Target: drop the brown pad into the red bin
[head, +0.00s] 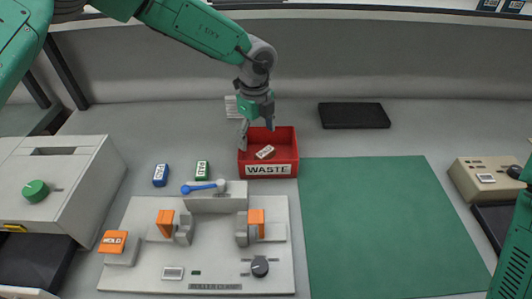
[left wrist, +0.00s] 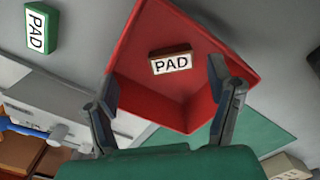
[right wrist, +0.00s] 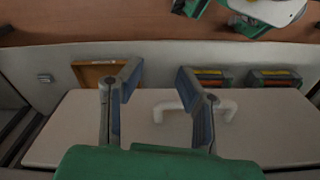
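The brown pad (head: 265,152), with a white PAD label, lies inside the red bin (head: 268,170), which is labelled WASTE. In the left wrist view the pad (left wrist: 171,60) rests on the floor of the red bin (left wrist: 140,103), apart from the fingers. My left gripper (head: 257,132) is above the bin; its fingers (left wrist: 165,95) are spread with nothing between them. My right gripper (right wrist: 158,95) is open and empty, over a different area with a pale surface; its fingers are not visible in the head view.
A blue pad (head: 160,175) and a green pad (head: 202,170) lie left of the bin. A grey fixture (head: 205,275) with orange clamps stands in front. A green mat (head: 385,225) is clear. A black slab (head: 354,115) lies behind it.

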